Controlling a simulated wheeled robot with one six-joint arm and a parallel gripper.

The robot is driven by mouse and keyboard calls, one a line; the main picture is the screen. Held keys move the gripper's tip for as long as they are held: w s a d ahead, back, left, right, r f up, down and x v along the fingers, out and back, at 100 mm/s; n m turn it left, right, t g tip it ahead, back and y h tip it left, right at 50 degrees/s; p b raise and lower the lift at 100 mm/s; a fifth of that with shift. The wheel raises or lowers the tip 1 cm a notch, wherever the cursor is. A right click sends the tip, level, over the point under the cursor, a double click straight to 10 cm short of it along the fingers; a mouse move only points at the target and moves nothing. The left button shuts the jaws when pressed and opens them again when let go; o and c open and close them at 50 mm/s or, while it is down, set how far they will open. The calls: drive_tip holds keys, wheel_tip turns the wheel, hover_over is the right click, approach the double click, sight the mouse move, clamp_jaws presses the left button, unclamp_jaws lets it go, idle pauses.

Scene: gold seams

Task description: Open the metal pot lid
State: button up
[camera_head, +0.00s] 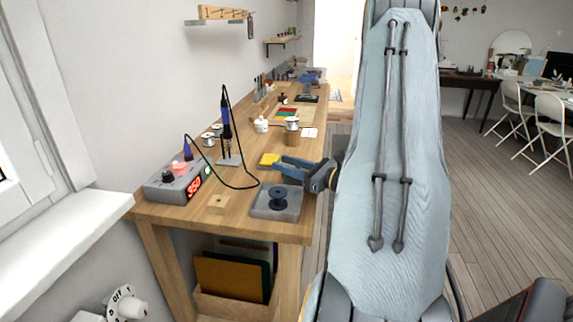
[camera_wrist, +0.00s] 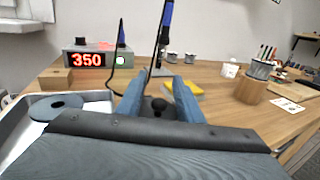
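A small white lidded pot (camera_head: 261,125) stands on the workbench beyond my gripper; it also shows in the wrist view (camera_wrist: 230,70). To its right, a small metal-looking cylinder (camera_head: 292,122) sits on a wooden block, also visible in the wrist view (camera_wrist: 261,69). I cannot tell which is the metal pot; neither shows an open top. My gripper (camera_head: 281,168) is over the bench's near right part, its fingers pointing left. In the wrist view its blue fingers (camera_wrist: 160,92) are apart. A dark knob shows between them; I cannot tell what it belongs to. Both pots are apart from the gripper.
A yellow sponge (camera_head: 268,159) lies close behind the fingers. A wooden block (camera_head: 217,204) sits in front.

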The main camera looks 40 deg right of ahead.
clamp_jaws()
